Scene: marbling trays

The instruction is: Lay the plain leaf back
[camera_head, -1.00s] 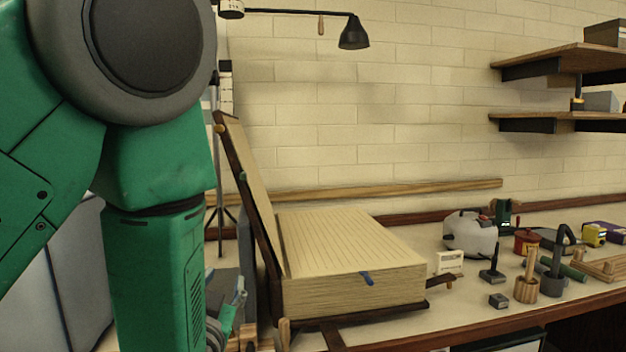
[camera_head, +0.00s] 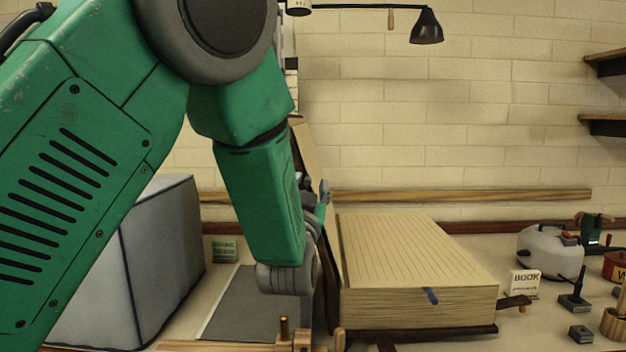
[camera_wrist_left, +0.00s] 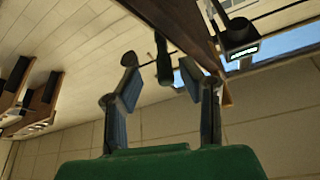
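A thick book block (camera_head: 405,250) with a ruled cream top page lies open, a blue tab (camera_head: 430,295) on its front edge. Its dark-edged cover (camera_head: 297,145) stands raised at the left, with a pale sheet (camera_head: 311,150) along its inner side; I cannot tell whether this is the plain leaf. My left gripper (camera_head: 323,196) is beside the raised cover, pointing up, partly hidden by my arm. My right gripper is not in view.
A grey box (camera_head: 160,260) stands at the left, with a dark mat (camera_head: 245,305) beside it. A small BOOK sign (camera_head: 525,283), a white kettle-like pot (camera_head: 550,250) and small tools are at the right. A lamp (camera_head: 427,27) hangs above.

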